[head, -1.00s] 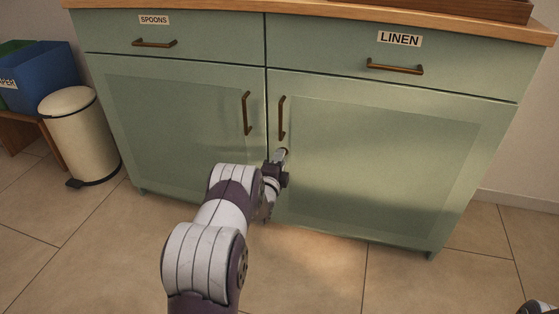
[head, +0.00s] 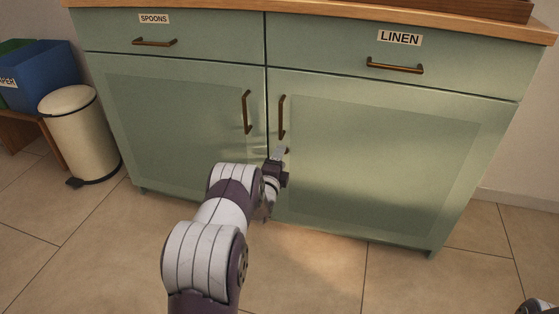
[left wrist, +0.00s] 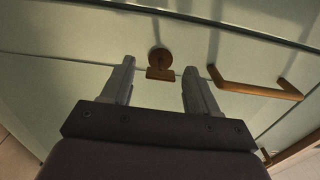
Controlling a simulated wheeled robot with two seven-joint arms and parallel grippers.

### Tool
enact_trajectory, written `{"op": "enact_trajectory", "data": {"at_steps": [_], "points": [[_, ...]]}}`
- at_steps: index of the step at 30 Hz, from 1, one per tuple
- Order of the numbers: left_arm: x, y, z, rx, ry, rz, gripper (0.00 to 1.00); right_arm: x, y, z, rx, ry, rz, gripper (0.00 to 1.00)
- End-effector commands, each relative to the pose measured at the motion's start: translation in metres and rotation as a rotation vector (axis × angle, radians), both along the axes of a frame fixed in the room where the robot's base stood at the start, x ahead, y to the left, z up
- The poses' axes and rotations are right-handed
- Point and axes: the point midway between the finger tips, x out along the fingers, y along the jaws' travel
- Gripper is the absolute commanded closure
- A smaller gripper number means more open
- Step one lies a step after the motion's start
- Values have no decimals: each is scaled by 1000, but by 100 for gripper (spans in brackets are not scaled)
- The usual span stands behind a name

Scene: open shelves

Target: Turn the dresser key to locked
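The green dresser (head: 380,190) stands ahead. Its key is a small bronze piece (head: 287,150) on the right door, just below the handle and near the seam; my gripper partly covers it in the head view. In the left wrist view the key (left wrist: 160,73) shows as a flat bar before a round plate, lying about parallel to the nearby door handle. My left gripper (head: 280,151) is at the key. Its two fingers (left wrist: 158,78) are apart, with the key in line with the gap between them and no visible contact. My right gripper is not discernible.
Bronze handles stand on the right door (head: 282,117) and left door (head: 247,113), close above the gripper. Drawers labelled SPOONS (head: 154,19) and LINEN (head: 399,39) are above. A cream bin (head: 80,135) stands at left. The floor in front is clear.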

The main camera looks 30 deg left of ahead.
Motion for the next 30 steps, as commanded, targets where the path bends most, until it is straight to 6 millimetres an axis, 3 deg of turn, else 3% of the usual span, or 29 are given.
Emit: {"op": "enact_trajectory", "data": {"at_steps": [5,12,18,23,30], "points": [[-8,-2,3,0,2,0,40,0,0,8,0,0,0,57],[-68,-16,8,-2,5,2,40,0,0,47,0,0,0,57],[-110,-26,4,-2,3,1,40,0,0,64,0,0,0,57],[-123,-29,1,0,0,0,40,0,0,67,0,0,0,57],[-124,-30,0,0,-1,0,40,0,0,66,0,0,0,57]]}}
